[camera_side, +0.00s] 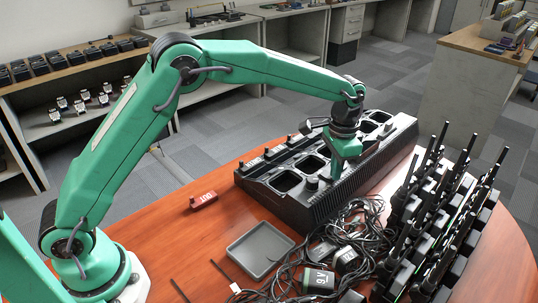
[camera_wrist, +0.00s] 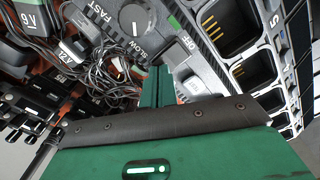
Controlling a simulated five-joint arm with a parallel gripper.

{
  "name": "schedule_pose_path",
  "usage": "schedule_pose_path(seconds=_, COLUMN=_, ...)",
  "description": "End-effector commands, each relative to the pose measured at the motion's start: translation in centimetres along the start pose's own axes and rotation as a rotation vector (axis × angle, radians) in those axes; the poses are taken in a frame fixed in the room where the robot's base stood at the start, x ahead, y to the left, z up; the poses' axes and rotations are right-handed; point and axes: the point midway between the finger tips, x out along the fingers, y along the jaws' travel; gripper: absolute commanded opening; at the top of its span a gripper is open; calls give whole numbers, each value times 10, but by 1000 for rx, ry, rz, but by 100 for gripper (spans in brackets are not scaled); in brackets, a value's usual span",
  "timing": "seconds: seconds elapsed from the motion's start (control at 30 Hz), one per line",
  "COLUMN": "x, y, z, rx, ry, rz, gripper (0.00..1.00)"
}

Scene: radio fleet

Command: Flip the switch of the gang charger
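The gang charger (camera_side: 322,207) is a long black unit with a row of bays, lying diagonally on the wooden table. In the wrist view, a round dial (camera_wrist: 137,20) marked FAST and SLOW sits on its panel (camera_wrist: 177,30). A pale rocker-like switch (camera_wrist: 191,86) shows just right of my fingers, partly hidden by my gripper's body. My gripper (camera_side: 338,175) points down over the charger's near edge. Its green fingers (camera_wrist: 153,85) look closed together with nothing between them. I cannot tell whether they touch the charger, nor which way the switch is tipped.
Tangled black cables and adapters (camera_side: 345,240) lie in front of the charger. Radios with antennas (camera_side: 440,215) stand at the right. The wood between tag and tray is clear.

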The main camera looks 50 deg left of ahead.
Motion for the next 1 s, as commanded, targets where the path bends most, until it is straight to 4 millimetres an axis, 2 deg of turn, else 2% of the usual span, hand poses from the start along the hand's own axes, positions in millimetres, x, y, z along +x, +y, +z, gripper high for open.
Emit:
schedule_pose_path(seconds=0.37, x=-2, y=0, z=0, rx=0, ry=-1, rz=0, gripper=0)
schedule_pose_path(seconds=1.0, x=-38, y=0, z=0, rx=0, ry=0, rz=0, gripper=0)
